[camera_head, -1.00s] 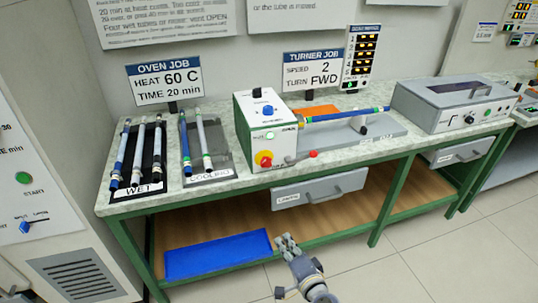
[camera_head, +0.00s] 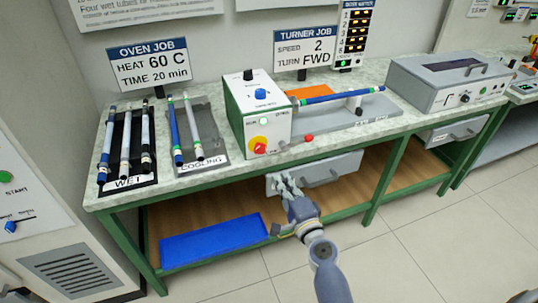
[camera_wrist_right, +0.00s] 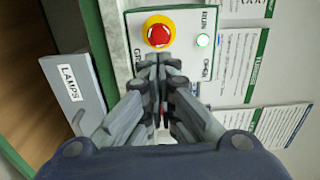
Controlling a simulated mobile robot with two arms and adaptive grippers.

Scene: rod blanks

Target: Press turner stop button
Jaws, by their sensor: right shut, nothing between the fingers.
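The turner (camera_head: 257,115) is a white and green box on the bench. Its stop button is a red mushroom cap on a yellow ring (camera_head: 259,146), low on the front face. In the right wrist view the stop button (camera_wrist_right: 159,33) sits just beyond the fingertips. My right gripper (camera_head: 281,180) is shut and empty, in front of the bench edge and below the stop button in the head view. In the right wrist view its fingertips (camera_wrist_right: 158,68) appear apart from the button, though the exact gap is unclear. My left gripper is out of view.
A drawer labelled LAMPS (camera_wrist_right: 70,85) lies close to the gripper. A blue-ended rod (camera_head: 345,95) extends from the turner. Cooling (camera_head: 219,152) and wet racks are left.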

